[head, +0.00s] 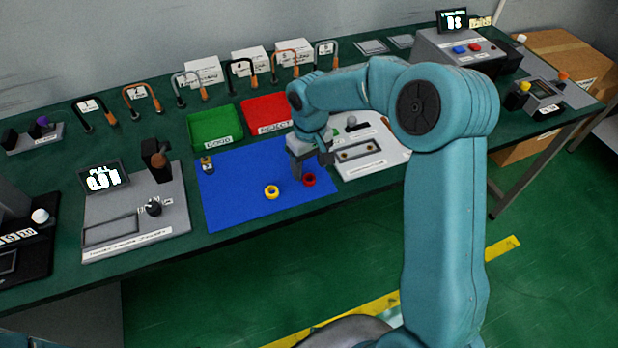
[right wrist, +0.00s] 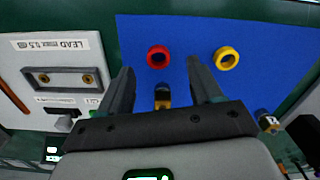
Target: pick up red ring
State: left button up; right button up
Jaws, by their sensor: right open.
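The red ring (head: 309,180) lies on the blue mat (head: 234,212) near its right side in the head view. It also shows in the right wrist view (right wrist: 158,57), beyond and between the two fingers. My right gripper (head: 303,174) is just left of and above the red ring in the head view. In the right wrist view its fingers (right wrist: 164,82) are spread with nothing held. A yellow ring (head: 272,192) lies on the mat left of the red ring. My left gripper does not show.
A small dark and yellow part (head: 207,164) is at the mat's left edge. A green tray (head: 214,126) and a red tray (head: 267,113) stand behind the mat. A light fixture plate (head: 372,166) lies to the right. The mat's front is clear.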

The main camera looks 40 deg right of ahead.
aim_at(310, 173)
jog(key=f, duration=0.5)
jog(key=shift+w+d+p, duration=0.2)
jog(key=shift+d+p, duration=0.05)
jog(key=shift+p, duration=0.15)
jog(key=shift+s+a+r, duration=0.1)
jog(key=shift+r, duration=0.05)
jog(key=c, duration=1.1)
jog(key=shift+r, duration=0.1)
